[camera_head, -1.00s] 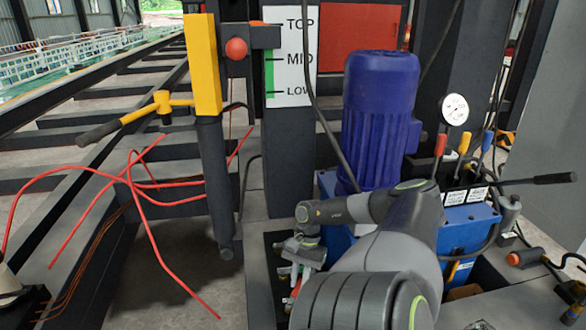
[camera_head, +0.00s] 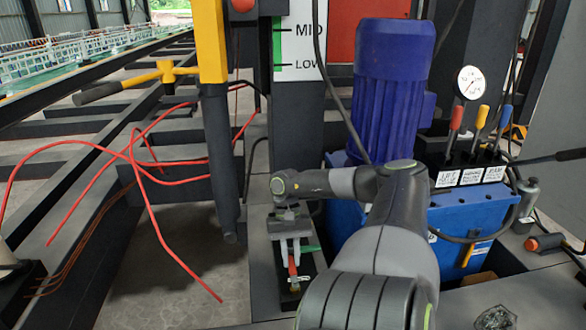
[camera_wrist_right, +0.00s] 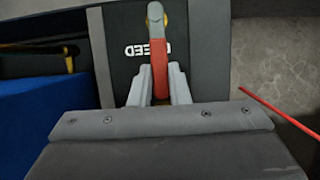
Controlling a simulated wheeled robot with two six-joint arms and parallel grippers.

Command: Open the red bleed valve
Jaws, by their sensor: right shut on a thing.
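The red bleed valve handle (camera_wrist_right: 159,62) stands between my right gripper's two fingers in the right wrist view. It has a red lever with a yellowish part at its far end. It sits on a dark plate (camera_wrist_right: 122,72) with lettering partly hidden, seen upside down. My right gripper (camera_wrist_right: 160,88) is shut on the red handle. In the head view my right gripper (camera_head: 292,250) points down at the plate beside the blue tank, and a little red of the handle (camera_head: 292,266) shows by the fingertips. The left gripper is out of view.
A blue motor (camera_head: 390,90) stands on a blue tank (camera_head: 470,222). Levers with red, yellow and blue grips (camera_head: 480,118) and a gauge (camera_head: 471,82) are at right. A yellow and black post (camera_head: 212,60) and loose red hoses (camera_head: 150,215) are at left.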

